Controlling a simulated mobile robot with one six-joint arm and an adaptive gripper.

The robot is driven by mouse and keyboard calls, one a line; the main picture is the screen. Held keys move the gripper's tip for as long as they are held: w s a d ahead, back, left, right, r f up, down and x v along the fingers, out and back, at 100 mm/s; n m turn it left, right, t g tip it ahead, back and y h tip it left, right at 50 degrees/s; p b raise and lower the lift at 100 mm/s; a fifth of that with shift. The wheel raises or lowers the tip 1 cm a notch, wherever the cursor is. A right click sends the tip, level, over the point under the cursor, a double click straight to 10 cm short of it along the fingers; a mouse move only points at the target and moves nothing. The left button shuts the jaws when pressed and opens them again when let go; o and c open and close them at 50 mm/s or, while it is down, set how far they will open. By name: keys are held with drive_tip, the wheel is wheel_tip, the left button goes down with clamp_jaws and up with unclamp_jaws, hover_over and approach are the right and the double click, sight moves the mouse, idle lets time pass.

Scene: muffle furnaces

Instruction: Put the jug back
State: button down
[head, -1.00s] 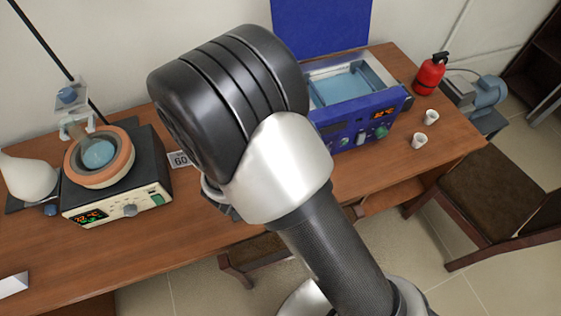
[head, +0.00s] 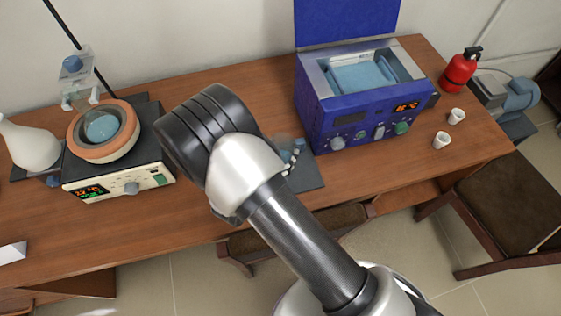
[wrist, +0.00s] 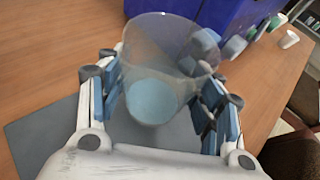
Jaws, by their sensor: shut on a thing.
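The jug (wrist: 172,48) is a clear vessel with pale blue at its bottom. My gripper (wrist: 162,85) is shut on it, with a blue-padded finger on each side. A dark grey mat (wrist: 45,140) lies below it on the table. In the head view the jug (head: 282,142) shows only in part behind my arm, at the mat (head: 311,179) in front of the blue bath. I cannot tell whether the jug touches the mat.
The blue water bath (head: 350,122) with its lid up stands just behind the jug. Two white cups (head: 441,140) stand right of it. A heater with an orange-rimmed bowl (head: 77,152) and a white flask (head: 30,145) are at left. The wooden table (head: 225,85) is bare behind my arm.

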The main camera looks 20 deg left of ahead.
sight(287, 151)
drive_tip(key=shift+f+b, duration=0.6)
drive_tip(key=shift+f, duration=1.5)
drive_tip(key=shift+f, duration=0.15)
drive_tip(key=shift+c, duration=2.3)
unclamp_jaws()
